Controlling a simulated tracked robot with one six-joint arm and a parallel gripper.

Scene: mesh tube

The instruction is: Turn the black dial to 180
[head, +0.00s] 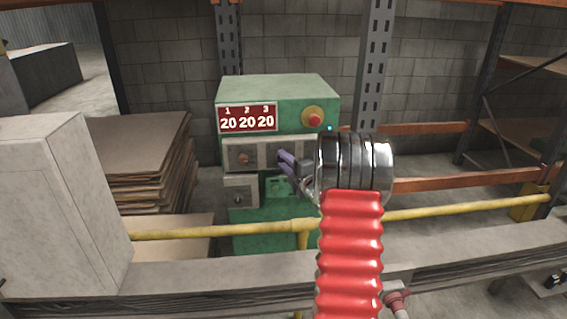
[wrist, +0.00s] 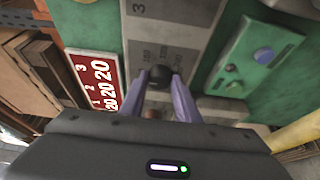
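The black dial (wrist: 160,75) sits on a grey panel (wrist: 165,42) in the wrist view, with printed numbers beside it too small to read surely. My gripper (wrist: 161,82) has its two purple fingers on either side of the dial. The fingers are apart, but I cannot tell whether they touch it. In the head view my gripper (head: 286,164) is at the front of the green machine (head: 285,92) and hides the dial. The red display (head: 247,118) reads 20 under each of 1, 2 and 3.
A red button (head: 313,117) is on the machine's upper right front. A reddish knob (head: 243,158) is on the panel's left part. A yellow rail (head: 220,230) and a grey beam (head: 235,273) cross in front of the machine. Stacked boards (head: 145,150) stand to its left.

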